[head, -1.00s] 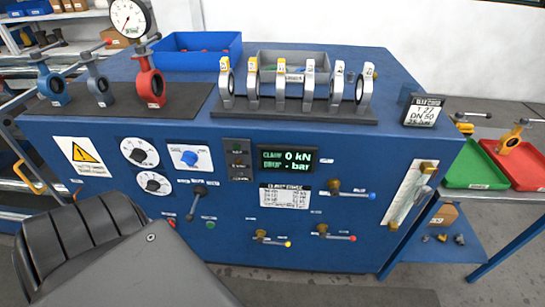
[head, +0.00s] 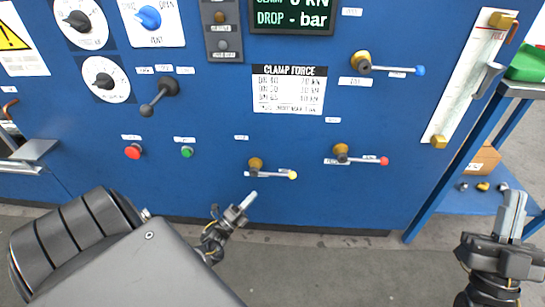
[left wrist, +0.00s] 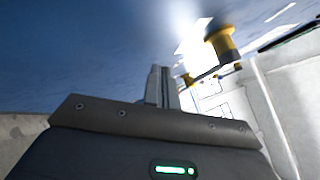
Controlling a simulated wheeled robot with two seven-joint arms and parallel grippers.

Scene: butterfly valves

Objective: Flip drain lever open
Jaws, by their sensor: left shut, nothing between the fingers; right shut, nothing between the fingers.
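Three small levers with brass hubs are on the blue panel: a yellow-tipped lever (head: 274,174) low in the middle, a red-tipped lever (head: 362,159) to its right, and a blue-tipped lever (head: 390,69) above. Each handle points right, nearly level. Their labels are too small to read, so I cannot tell which is the drain lever. My left gripper (head: 249,200) is shut and empty, below the yellow-tipped lever in the picture and apart from it. Its fingers (left wrist: 160,86) also show shut in the left wrist view. My right gripper (head: 513,212) is shut and empty at the lower right.
A black-knobbed lever (head: 160,94), a red button (head: 133,151) and a green button (head: 187,151) are on the panel's left. A gauge strip (head: 468,85) is at the right edge. A blue side table (head: 466,203) stands right of the cabinet. Floor in front is clear.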

